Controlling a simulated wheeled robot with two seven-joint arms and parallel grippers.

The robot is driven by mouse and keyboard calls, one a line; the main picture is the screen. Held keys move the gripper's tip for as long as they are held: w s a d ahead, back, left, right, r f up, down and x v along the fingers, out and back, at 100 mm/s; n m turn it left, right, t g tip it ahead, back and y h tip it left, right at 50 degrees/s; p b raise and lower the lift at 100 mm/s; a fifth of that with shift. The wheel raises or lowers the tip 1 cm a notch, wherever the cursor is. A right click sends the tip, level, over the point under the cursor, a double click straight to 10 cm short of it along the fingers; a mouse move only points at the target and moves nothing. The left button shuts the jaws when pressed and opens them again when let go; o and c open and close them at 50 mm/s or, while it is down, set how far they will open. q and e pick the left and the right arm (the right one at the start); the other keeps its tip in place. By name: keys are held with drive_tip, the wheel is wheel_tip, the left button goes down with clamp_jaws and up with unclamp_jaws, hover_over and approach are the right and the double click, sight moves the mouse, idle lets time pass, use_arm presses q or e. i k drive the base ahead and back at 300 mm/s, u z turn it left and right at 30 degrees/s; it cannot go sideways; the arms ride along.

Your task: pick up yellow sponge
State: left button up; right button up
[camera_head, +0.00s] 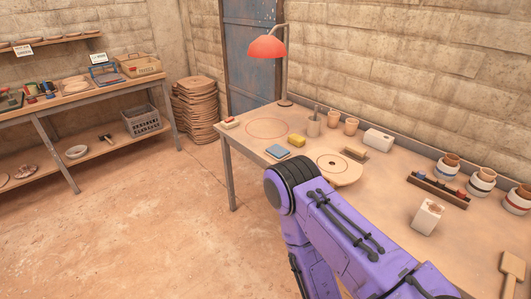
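The yellow sponge (297,140) is a small block lying on the wooden workbench (390,215), near its left end. It lies just behind a flat blue piece (277,152) and to the left of a round board (340,168). Nothing covers the sponge. A purple arm of mine comes in from the lower right and bends in front of the bench, with its bend a little below the round board. Neither gripper shows in the view, and nothing is seen touching the sponge.
A red lamp (266,48) stands at the bench's back left. A tool cup (314,126), two beakers, a white box (378,139) and several pots stand along the wall. A white block (427,216) is to the right. Open floor (130,235) lies left, before shelves (80,92).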

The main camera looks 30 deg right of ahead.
sight(295, 139)
drive_tip(key=u, duration=0.25)
drive_tip(key=i, duration=1.8)
drive_tip(key=z, duration=1.25)
drive_tip(key=i, duration=0.75)
drive_tip(key=z, duration=0.95)
